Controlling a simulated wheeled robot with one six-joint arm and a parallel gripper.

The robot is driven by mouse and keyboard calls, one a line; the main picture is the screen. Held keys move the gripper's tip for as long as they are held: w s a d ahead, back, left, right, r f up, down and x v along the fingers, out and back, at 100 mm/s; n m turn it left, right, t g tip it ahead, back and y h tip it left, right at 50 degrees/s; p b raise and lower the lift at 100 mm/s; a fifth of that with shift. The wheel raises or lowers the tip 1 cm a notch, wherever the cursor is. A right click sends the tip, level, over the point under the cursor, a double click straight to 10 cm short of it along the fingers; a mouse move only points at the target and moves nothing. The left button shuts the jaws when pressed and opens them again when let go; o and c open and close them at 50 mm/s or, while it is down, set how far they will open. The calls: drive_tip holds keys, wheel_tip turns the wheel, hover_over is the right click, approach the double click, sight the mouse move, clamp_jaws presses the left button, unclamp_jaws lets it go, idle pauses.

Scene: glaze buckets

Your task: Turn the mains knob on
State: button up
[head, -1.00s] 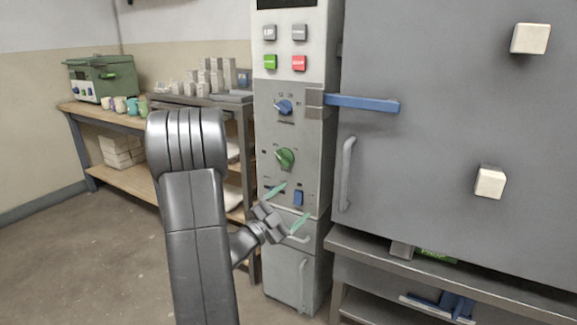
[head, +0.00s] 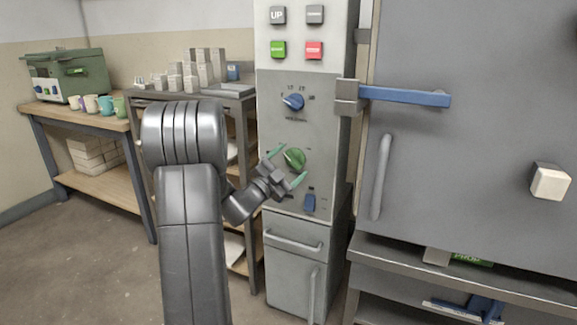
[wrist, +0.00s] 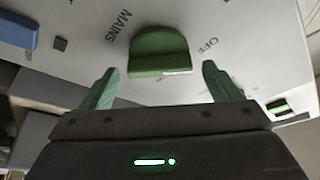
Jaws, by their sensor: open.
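The green mains knob (head: 294,159) is on the grey control panel, below a blue knob. In the wrist view the mains knob (wrist: 159,52) lies just ahead of and between my fingertips, with the words MAINS and OFF printed on the panel around it. My gripper (head: 285,168) is at the panel front, with its green fingers spread to either side of the knob. In the wrist view my gripper (wrist: 159,84) is open and a gap shows between each finger and the knob. Which way the knob points is hard to tell.
A blue knob (head: 293,102) sits above and a blue switch (head: 309,202) below. Green (head: 278,49) and red (head: 314,50) buttons are higher up.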

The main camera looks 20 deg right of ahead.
drive_tip(key=c, duration=1)
drive_tip(key=shift+m, duration=0.3)
drive_tip(key=m+g+b, duration=0.1)
drive_tip(key=m, duration=0.2)
drive_tip(key=shift+m+g+y, duration=0.3)
drive_tip(key=shift+m+g, duration=0.1)
drive_tip(key=m, duration=0.2)
drive_tip(key=m+g+y, duration=0.1)
drive_tip(key=m, duration=0.1)
drive_tip(key=shift+r+m+p, duration=0.2)
drive_tip(key=shift+m+p, duration=0.15)
drive_tip(key=shift+m, duration=0.05)
drive_tip(key=m+y+p, duration=0.1)
drive_tip(key=m+y, duration=0.1)
drive_tip(key=m, duration=0.2)
drive_tip(key=shift+m+y+p, duration=1.1)
drive_tip(key=shift+m, duration=0.8)
